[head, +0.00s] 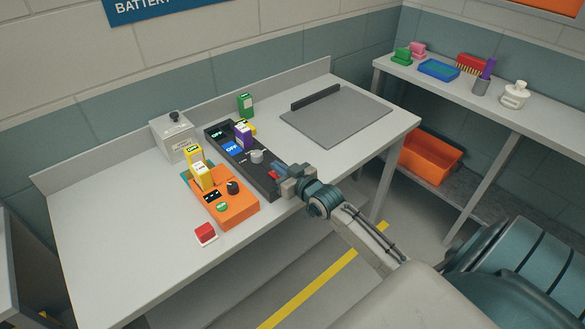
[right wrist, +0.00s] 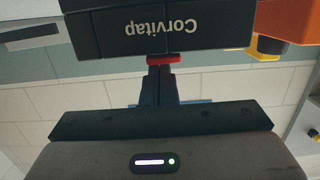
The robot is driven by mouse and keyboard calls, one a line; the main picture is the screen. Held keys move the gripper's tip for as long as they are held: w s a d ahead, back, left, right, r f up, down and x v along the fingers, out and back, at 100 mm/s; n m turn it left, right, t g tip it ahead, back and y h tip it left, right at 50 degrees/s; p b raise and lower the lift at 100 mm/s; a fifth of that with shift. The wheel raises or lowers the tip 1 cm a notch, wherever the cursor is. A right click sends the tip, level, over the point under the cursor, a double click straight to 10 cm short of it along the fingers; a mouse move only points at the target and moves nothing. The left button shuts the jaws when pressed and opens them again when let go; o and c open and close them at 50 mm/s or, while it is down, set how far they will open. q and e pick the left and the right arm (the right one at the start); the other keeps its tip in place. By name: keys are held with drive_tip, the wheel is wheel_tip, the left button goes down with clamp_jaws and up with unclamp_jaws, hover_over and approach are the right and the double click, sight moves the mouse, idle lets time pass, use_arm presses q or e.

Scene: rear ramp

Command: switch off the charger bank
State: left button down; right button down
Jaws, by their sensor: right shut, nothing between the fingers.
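A long black charger bank (head: 262,178) lies on the grey workbench. It has a purple battery (head: 243,134) standing in it, a pale knob (head: 257,156), a blue panel that seems to read OFF (head: 233,148) and a red switch (head: 273,174) at its near end. In the right wrist view its black front (right wrist: 165,28) carries upside-down lettering, with the red switch (right wrist: 164,60) at its edge. My right gripper (head: 279,171) is shut and empty, its tips (right wrist: 164,72) at the red switch; whether they touch it I cannot tell. My left gripper is out of view.
An orange unit (head: 240,211) with yellow batteries stands left of the bank, and a red button block (head: 206,233) lies in front. A grey box (head: 172,138), a green battery (head: 246,104) and a grey mat (head: 345,118) are behind and to the right.

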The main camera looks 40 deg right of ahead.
wheel_tip(320, 180, up, 3)
drive_tip(key=shift+r+p, duration=0.15)
drive_tip(key=shift+p, duration=0.75)
drive_tip(key=s+r, duration=0.3)
drive_tip(key=s, duration=0.6)
drive_tip(key=shift+d, duration=0.3)
